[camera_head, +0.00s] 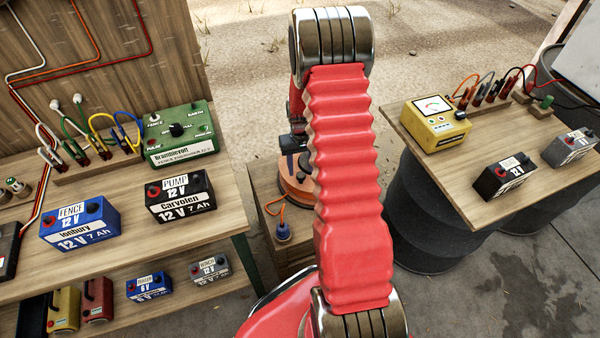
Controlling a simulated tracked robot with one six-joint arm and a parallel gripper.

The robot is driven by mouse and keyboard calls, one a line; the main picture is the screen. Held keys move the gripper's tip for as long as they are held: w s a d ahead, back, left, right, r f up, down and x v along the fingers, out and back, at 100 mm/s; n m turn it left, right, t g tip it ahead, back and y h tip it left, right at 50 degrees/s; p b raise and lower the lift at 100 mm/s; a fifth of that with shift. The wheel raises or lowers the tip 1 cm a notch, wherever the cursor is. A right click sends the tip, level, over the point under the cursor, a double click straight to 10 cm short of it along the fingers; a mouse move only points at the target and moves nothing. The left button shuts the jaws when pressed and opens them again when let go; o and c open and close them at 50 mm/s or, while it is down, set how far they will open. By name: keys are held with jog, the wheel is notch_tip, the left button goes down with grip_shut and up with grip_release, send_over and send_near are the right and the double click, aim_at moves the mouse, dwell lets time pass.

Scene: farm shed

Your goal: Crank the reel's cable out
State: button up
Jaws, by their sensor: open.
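The reel (296,185) is a round orange-brown drum on a wooden stand between the two benches. My red arm covers its right side. A short orange cable (270,207) hangs from it to a blue plug (282,232) on the stand. My gripper (293,143) is a dark shape just above and behind the reel's top, partly hidden by my arm. It is open. The crank handle cannot be made out, and I cannot tell whether the gripper touches the reel.
The left bench (115,195) holds a blue battery (80,223), a black battery (180,197) and a green fence energiser (180,134). The right board (460,165) on dark drums holds a yellow meter (436,124) and two batteries. Concrete floor is clear at lower right.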

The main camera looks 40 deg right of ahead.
aim_at(301, 174)
jog(key=shift+f, duration=1.7)
jog(key=shift+c, duration=0.3)
grip_shut()
